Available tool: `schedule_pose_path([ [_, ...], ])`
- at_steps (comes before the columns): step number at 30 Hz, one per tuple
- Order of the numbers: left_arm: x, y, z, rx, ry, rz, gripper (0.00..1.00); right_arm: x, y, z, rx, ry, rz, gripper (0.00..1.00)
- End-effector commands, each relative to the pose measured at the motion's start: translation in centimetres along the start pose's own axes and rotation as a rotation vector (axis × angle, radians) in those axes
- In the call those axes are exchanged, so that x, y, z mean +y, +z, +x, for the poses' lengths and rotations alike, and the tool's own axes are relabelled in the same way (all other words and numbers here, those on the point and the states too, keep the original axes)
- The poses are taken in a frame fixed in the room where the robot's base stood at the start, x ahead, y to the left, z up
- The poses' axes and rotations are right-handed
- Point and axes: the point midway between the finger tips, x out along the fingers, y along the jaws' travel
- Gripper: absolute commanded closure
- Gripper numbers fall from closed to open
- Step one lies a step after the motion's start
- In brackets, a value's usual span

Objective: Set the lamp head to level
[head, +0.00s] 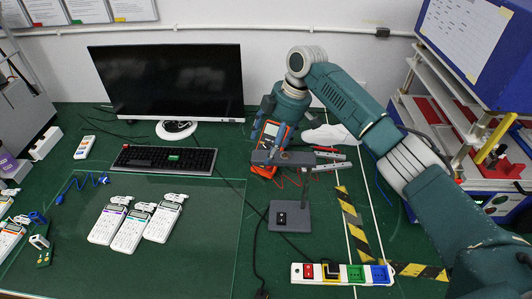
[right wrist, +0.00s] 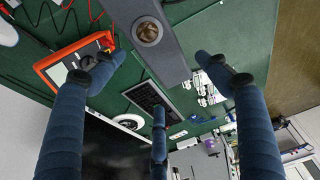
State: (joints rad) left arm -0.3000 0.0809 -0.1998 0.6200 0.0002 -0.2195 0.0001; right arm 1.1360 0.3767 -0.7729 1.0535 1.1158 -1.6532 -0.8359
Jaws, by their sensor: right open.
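The desk lamp has a grey square base (head: 290,217) with a dark switch, standing on the green table. Its flat grey lamp head (head: 297,159) lies across the top of the post and looks roughly level in the head view, though its exact tilt is hard to tell. In the right wrist view the lamp head (right wrist: 128,12) is a grey bar with a round brownish knob, close to the fingers. My right gripper (head: 272,138) is open, just above and beside the lamp head's left end. Its blue fingers (right wrist: 158,78) are spread around empty space. My left gripper is not in view.
An orange multimeter (head: 270,133) with red leads lies behind the lamp head. A power strip (head: 342,273) is in front of the base. Calculators (head: 132,230) lie to the left, and a keyboard (head: 165,160) and monitor (head: 168,82) are behind. A shelf rack stands at right.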

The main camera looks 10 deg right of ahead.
Motion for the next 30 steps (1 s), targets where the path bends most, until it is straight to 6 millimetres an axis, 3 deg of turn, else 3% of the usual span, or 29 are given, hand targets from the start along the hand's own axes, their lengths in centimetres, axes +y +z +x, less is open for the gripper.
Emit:
schedule_pose_path([
  [3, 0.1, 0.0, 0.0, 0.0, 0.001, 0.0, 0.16, 0.1, -0.1, -2.7, 0.001, 0.004, -0.001, 0.25],
  [10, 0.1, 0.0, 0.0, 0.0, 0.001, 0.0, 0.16, 0.1, 0.0, -6.0, 0.0, 0.002, 0.0, 0.25],
  [30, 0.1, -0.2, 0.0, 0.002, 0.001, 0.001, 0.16, 0.1, 0.0, -6.7, -0.001, 0.0, 0.0, 0.25],
])
